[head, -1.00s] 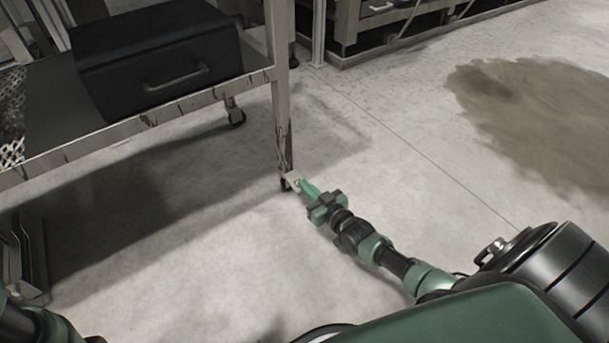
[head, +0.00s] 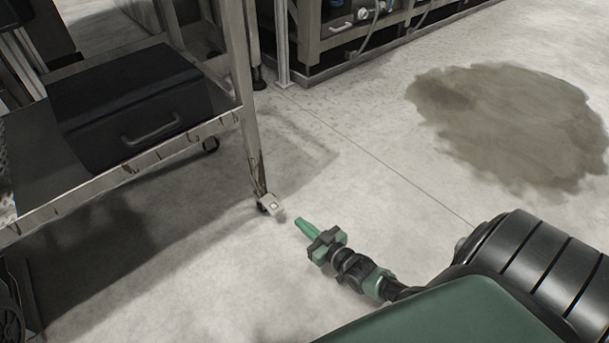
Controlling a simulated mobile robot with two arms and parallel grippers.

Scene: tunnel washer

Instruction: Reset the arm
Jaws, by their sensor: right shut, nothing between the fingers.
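My right arm reaches in from the lower right, and its green-tipped right gripper (head: 303,226) is shut and empty. It is above the floor, just right of a small pale block-like piece (head: 271,204) at the foot of the cart's near leg. A gap shows between the fingertips and that piece. My left gripper is not in view.
A worn metal cart (head: 130,166) on casters stands at the left with a black case (head: 130,105) on its shelf. Metal-framed equipment (head: 345,35) stands at the back. A dark stain (head: 510,120) marks the open floor at right.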

